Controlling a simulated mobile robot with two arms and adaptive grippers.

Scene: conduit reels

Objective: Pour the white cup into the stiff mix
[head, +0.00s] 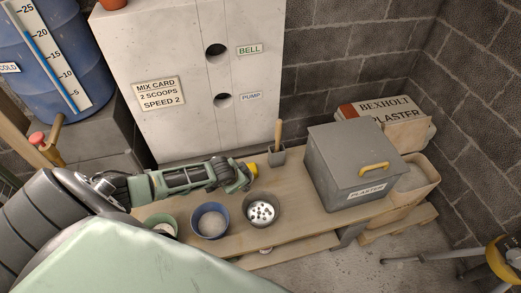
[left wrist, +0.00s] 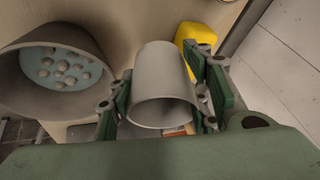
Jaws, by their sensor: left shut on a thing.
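My left gripper (head: 241,180) is above the bench in the head view. In the left wrist view it (left wrist: 163,100) is shut on a pale grey-white cup (left wrist: 163,65), its green fingers on either side. The cup's mouth faces the camera; its inside is shaded and I see no contents. In the head view the cup is hidden by the gripper. A grey bucket (head: 277,213) holding pale lumps stands just in front of the gripper. It also shows in the left wrist view (left wrist: 92,40), left of the cup. A blue bucket (head: 195,227) holds a grey mix. I cannot tell which is stiff.
A green bowl (head: 174,232) is left of the blue bucket. A yellow object (head: 251,168) is beside the gripper. A grey holder (head: 277,157) with a wooden handle stands behind. A grey plaster bin (head: 335,180) fills the bench's right side. A white cabinet (head: 180,55) stands behind.

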